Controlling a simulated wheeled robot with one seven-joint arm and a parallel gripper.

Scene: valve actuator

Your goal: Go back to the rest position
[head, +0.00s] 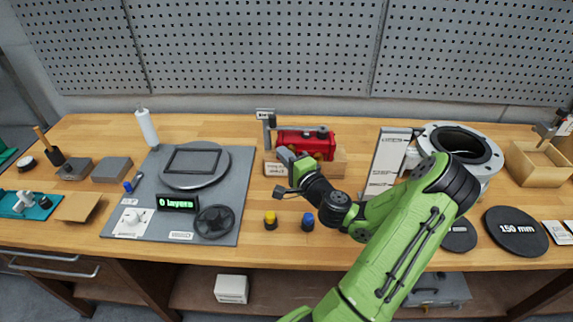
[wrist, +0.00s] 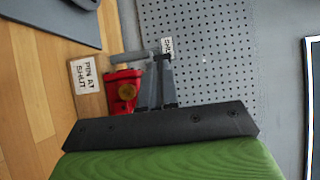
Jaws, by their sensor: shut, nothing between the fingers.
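My gripper (head: 285,155) is shut and empty. In the head view it is in front of the left end of the red valve actuator (head: 306,143), above the bench, and hides part of it. I cannot tell whether it touches the actuator. The actuator sits on a wooden block (head: 338,164) with a grey bar across its top. In the wrist view the red actuator (wrist: 124,92) lies beyond a dark plate of my own arm, beside a "PIN AT SHUT" card (wrist: 87,75). The fingertips are not clear there.
A grey mat (head: 225,225) with a round plate, a green-lit display and a black handwheel is on the left. Yellow (head: 270,220) and blue (head: 307,221) knobs stand in front. A large flanged pipe (head: 486,150) stands on the right. A pegboard (head: 260,50) closes the back.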

